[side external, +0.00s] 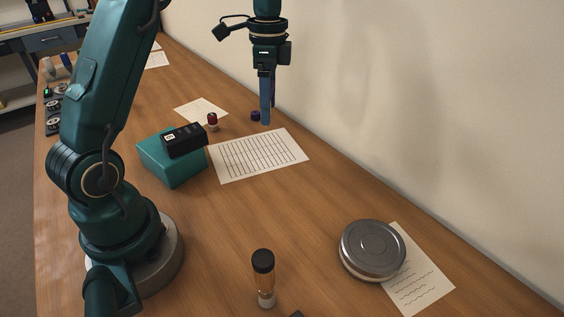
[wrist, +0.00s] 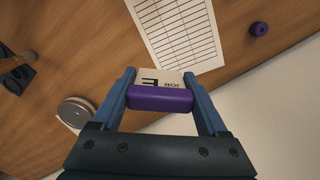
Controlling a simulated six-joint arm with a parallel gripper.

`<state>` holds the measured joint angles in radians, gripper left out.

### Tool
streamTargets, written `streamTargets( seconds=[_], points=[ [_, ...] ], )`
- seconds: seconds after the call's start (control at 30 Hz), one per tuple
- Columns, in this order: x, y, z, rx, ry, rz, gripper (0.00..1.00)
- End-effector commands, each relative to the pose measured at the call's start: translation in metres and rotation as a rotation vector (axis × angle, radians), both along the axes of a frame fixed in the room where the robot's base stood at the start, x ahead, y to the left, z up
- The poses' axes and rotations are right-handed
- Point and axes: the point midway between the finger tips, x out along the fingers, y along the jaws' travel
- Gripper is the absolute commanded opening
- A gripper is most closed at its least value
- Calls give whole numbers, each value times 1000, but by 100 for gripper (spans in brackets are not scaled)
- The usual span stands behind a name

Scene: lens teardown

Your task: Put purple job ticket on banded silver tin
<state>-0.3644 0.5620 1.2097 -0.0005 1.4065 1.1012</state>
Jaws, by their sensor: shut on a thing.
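My gripper (side external: 266,120) hangs above the bench near the wall, with its blue fingers pointing down. In the wrist view it is shut on the purple job ticket (wrist: 160,98), a purple piece with a white face bearing black print. In the side view the fingers largely hide the ticket. The banded silver tin (side external: 372,247) stands at the front right, a round tin with a flat grey lid and a pale band below. The tin also shows at the left of the wrist view (wrist: 75,111), well apart from my gripper.
A lined sheet (side external: 257,156) lies below my gripper, with a small purple ring (side external: 255,115) behind it. A teal box (side external: 172,165) carries a black device (side external: 184,139). An amber vial (side external: 263,280) stands at the front. A written paper (side external: 418,278) lies partly under the tin. Bare wood separates sheet and tin.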

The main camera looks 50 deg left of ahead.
Motion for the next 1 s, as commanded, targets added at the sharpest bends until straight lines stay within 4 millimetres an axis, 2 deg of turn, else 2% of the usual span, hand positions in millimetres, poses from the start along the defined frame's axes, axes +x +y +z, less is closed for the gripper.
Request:
streamTargets(
  seconds=[0.03, 0.2, 0.3, 0.4, 0.5, 0.67, 0.77, 1.0],
  points=[
    [2, -19, 4, -1, -2, -99, 24],
    [1, -86, 17, -5, -8, -449, 24],
    [-5, -122, 24, -5, -15, -618, 24],
    [-12, -149, 30, -4, -23, -728, 24],
    [-17, -168, 33, -2, -33, -788, 24],
    [-22, -185, 33, -2, -38, -835, 24],
    [-24, -200, 25, -3, -36, -843, 24],
    [-30, -251, -7, -3, -35, -843, 24]
  ],
)
